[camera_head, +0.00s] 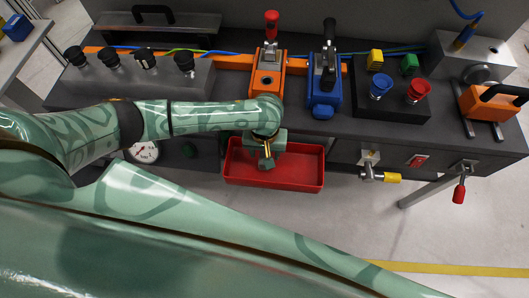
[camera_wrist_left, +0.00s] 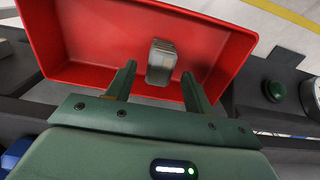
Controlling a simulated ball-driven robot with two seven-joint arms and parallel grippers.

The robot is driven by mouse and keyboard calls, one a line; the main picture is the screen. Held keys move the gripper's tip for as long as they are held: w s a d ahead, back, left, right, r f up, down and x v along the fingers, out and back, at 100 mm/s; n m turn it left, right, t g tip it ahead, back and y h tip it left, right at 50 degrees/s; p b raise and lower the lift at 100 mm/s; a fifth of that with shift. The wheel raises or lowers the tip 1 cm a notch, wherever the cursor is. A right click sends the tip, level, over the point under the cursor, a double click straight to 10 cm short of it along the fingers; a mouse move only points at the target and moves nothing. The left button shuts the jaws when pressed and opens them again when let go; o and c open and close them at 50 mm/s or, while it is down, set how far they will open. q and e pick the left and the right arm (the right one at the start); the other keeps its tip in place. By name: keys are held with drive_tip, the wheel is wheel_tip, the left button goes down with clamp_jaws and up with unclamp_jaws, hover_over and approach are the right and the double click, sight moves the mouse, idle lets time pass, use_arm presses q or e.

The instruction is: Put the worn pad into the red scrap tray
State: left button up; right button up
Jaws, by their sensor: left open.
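The red scrap tray (camera_head: 300,172) hangs at the front of the bench in the head view. It also fills the upper part of the left wrist view (camera_wrist_left: 90,40). My left gripper (camera_head: 266,160) is over the tray, pointing down into it. In the left wrist view its two fingers (camera_wrist_left: 159,72) are spread apart. A small grey-beige block (camera_wrist_left: 161,60), which looks like the worn pad, shows within the tray's outline, just beyond and between the fingertips. I cannot tell whether it rests on the tray floor. In the head view I cannot make the pad out clearly. My right gripper is not in view.
On the bench stand an orange clamp unit (camera_head: 266,83), a blue clamp unit (camera_head: 324,95) and a black box with coloured buttons (camera_head: 392,100). A valve with a yellow end (camera_head: 382,177) sticks out right of the tray. A gauge (camera_head: 145,152) sits left of it.

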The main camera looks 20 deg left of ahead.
use_arm(q)
wheel_tip(320, 180, up, 10)
drive_tip(key=p, duration=0.4)
drive_tip(key=shift+p, duration=0.3)
